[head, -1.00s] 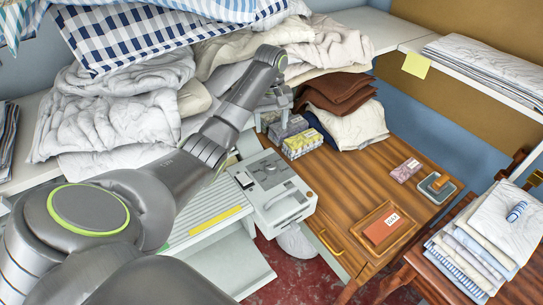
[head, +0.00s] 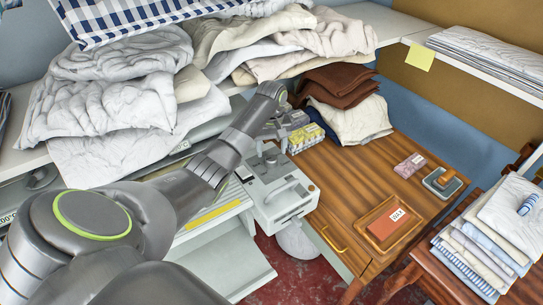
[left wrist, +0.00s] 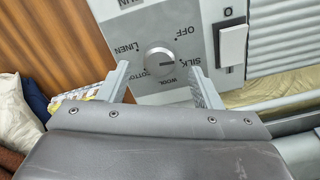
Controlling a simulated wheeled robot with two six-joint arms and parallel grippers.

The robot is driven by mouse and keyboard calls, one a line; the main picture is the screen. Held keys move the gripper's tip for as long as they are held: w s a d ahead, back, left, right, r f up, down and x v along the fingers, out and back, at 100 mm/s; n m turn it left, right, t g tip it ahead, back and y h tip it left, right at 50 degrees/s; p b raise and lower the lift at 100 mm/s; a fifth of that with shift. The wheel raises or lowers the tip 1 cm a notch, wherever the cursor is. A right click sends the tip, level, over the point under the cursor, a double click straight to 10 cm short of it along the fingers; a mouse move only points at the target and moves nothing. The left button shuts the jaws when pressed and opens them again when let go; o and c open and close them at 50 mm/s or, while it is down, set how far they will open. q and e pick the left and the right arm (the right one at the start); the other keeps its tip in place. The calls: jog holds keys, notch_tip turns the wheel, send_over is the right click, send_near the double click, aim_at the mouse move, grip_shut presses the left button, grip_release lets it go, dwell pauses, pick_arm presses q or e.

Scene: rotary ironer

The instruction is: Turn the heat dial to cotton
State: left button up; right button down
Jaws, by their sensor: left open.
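The heat dial (left wrist: 160,60) is a round grey knob on the ironer's light grey control panel (left wrist: 206,14). Labels OFF, SILK, WOOL, COTTON and LINEN surround it, upside down in the left wrist view. A dark line on the knob seems to point toward SILK. My left gripper (left wrist: 160,69) is open, with one finger on each side of the dial. I cannot tell whether they touch it. In the head view my left gripper (head: 267,155) is over the control box (head: 284,197), and the dial is hidden there. My right gripper is not in view.
A white rocker switch (left wrist: 233,45) sits beside the dial. Linens (head: 110,90) crowd the shelf behind my left arm. The wooden table (head: 350,185) holds a yellow patterned box (head: 305,138), folded cloths (head: 352,118) and a tray (head: 368,226); its middle is clear.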

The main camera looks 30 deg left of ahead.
aim_at(273, 158)
pick_arm(q)
notch_tip(273, 158, down, 3)
jog(key=shift+f, duration=0.5)
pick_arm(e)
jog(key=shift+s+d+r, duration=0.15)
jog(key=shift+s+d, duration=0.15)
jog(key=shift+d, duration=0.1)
pick_arm(q)
jog(key=c, duration=1)
jog(key=shift+r+n+p, duration=0.3)
jog(key=shift+n+p, duration=0.4)
jog(key=shift+p, duration=0.55)
jog(key=shift+n+p, duration=0.7)
jog(key=shift+p, duration=0.15)
jog(key=shift+w+f+n+p, duration=0.1)
jog(key=shift+n+p, duration=0.8)
jog(key=shift+n, duration=0.2)
jog(key=shift+f+n+p, duration=0.1)
jog(key=shift+n+p, duration=0.5)
jog(key=shift+n, duration=0.5)
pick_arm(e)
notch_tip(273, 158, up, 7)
pick_arm(q)
jog(key=shift+w, duration=0.1)
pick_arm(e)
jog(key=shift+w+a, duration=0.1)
